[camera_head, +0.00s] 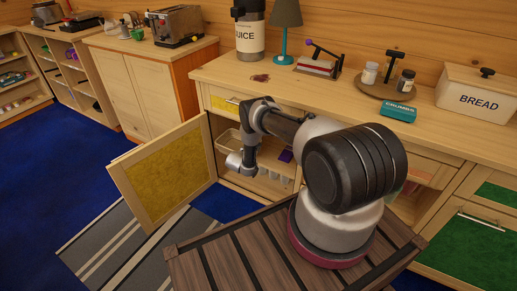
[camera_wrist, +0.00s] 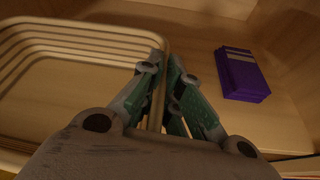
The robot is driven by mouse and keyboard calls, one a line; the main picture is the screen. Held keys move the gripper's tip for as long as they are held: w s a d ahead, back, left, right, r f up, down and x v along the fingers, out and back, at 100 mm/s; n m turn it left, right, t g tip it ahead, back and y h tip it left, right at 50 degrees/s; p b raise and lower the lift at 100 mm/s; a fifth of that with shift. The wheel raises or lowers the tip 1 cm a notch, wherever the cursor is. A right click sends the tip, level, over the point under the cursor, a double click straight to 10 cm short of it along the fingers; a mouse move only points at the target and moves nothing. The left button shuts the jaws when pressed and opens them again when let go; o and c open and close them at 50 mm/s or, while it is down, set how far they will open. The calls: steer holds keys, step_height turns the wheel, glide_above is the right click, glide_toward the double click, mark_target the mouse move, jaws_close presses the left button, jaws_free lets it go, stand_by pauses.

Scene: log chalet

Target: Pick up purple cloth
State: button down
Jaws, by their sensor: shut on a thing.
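The purple cloth (camera_wrist: 242,76) looks like a neat block with pale stripes along its far end. It lies on the cabinet shelf, to the right of my gripper; a purple patch of it (camera_head: 286,156) also shows in the head view. My gripper (camera_wrist: 167,72) is inside the cabinet, with its fingers closed on the right rim of a pale slatted basket (camera_wrist: 60,38). The purple cloth is apart from the fingers. In the head view the fingers are hidden behind my wrist and the cabinet.
The yellow-panelled cabinet door (camera_head: 165,180) stands open to the left. Pale cups or similar items (camera_head: 268,174) stand on a lower level. The countertop (camera_head: 330,92) above holds a juice dispenser (camera_head: 250,37), a lamp (camera_head: 285,28) and a bread box (camera_head: 480,97). Bare shelf surrounds the cloth.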

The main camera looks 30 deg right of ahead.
steer(key=shift+s+a, duration=0.1)
steer(key=c, duration=1.5)
jaws_free()
steer(key=shift+c, duration=0.2)
steer(key=shift+a, duration=0.1)
steer(key=v, duration=1.1)
steer(key=shift+s+a+r, duration=0.15)
steer(key=shift+s+a, duration=0.05)
steer(key=shift+a, duration=0.1)
steer(key=shift+o, duration=0.2)
